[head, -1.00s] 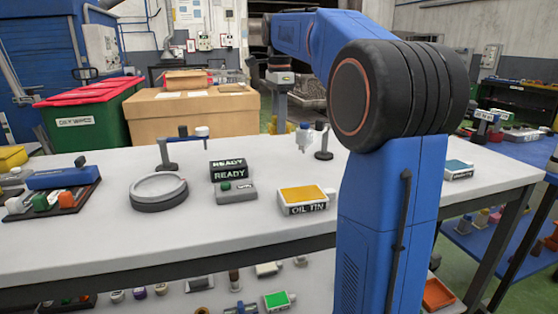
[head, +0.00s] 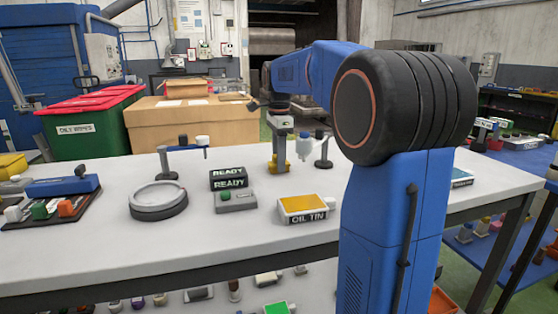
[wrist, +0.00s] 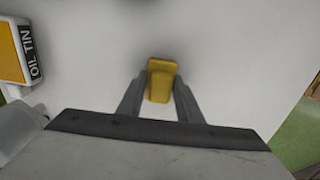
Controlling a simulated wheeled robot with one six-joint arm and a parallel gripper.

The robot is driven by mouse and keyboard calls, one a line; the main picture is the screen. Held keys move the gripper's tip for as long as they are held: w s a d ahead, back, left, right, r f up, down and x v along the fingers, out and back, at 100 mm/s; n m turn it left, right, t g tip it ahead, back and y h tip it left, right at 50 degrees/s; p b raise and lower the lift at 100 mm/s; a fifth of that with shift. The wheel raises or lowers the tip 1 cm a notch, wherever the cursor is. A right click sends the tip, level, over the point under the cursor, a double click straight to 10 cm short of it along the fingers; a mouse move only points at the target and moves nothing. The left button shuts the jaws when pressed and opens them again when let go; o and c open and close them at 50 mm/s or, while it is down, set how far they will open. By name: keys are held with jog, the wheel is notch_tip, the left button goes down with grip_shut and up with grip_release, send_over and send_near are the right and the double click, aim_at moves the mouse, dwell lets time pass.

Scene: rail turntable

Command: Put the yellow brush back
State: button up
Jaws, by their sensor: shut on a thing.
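The yellow brush (wrist: 162,72) shows in the wrist view as a small yellow block between my two grey fingers. My gripper (wrist: 158,88) is shut on it, over the white table top (wrist: 100,70). A soft dark shadow lies on the table around the brush; I cannot tell whether it touches the surface.
An oil tin (head: 306,209) with a yellow top stands in front; it also shows in the wrist view (wrist: 20,45). A READY sign (head: 228,179), a round dish (head: 158,198), dark stands (head: 166,163) and a left tray (head: 60,208) surround it. Bare table lies between them.

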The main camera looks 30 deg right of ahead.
jog(key=shift+f, duration=0.1)
jog(key=o, duration=1)
notch_tip(320, 180, up, 12)
jog(key=shift+f, duration=0.15)
jog(key=shift+r, duration=0.3)
